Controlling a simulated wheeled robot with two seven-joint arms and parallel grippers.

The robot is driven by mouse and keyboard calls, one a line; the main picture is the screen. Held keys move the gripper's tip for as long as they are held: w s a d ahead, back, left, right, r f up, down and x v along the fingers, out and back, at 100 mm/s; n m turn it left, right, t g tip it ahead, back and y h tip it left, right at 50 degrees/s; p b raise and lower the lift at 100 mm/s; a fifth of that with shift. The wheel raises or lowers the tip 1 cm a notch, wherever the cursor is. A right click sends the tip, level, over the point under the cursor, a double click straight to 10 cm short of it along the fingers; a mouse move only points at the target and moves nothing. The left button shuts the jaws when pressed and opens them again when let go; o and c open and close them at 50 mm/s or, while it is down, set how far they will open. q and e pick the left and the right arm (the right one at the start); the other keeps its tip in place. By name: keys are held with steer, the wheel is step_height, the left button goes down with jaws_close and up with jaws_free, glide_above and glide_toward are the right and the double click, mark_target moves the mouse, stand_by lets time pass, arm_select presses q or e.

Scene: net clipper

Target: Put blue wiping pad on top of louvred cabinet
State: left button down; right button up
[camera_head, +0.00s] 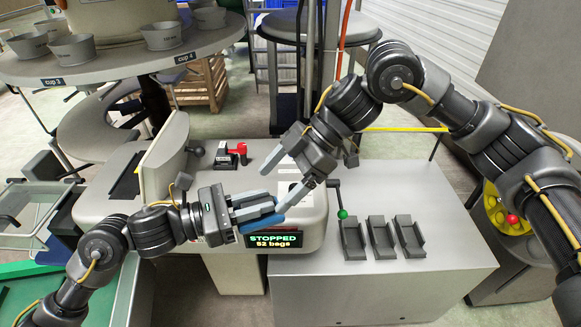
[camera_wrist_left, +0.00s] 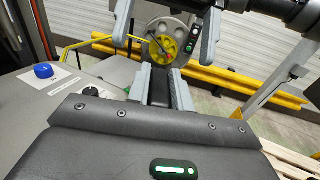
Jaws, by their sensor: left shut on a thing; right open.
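My left gripper (camera_head: 276,209) is shut on a blue thing, likely the blue wiping pad (camera_head: 257,212), above the front of the grey machine. The fingers hide much of it. In the left wrist view, the left gripper (camera_wrist_left: 161,78) has a dark piece between its fingers, and no blue shows there. My right gripper (camera_head: 273,190) is open, its fingertips close to the left gripper's fingertips; I cannot tell whether they touch the pad. A grey cabinet (camera_head: 385,290) stands at the right; no louvres are visible on it, so I cannot tell whether it is the louvred cabinet.
Three dark holders (camera_head: 381,237) and a green-knobbed lever (camera_head: 342,213) stand along the cabinet top's left and middle; its right part is clear. A display (camera_head: 275,239) reads "STOPPED 52 bags". A red-handled device (camera_head: 236,152) sits on the machine. A round table (camera_head: 120,68) holds several cups.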

mark_target(259, 201)
steer(key=x, duration=0.8)
steer(key=shift+a, duration=0.15)
steer(key=shift+c, duration=0.5)
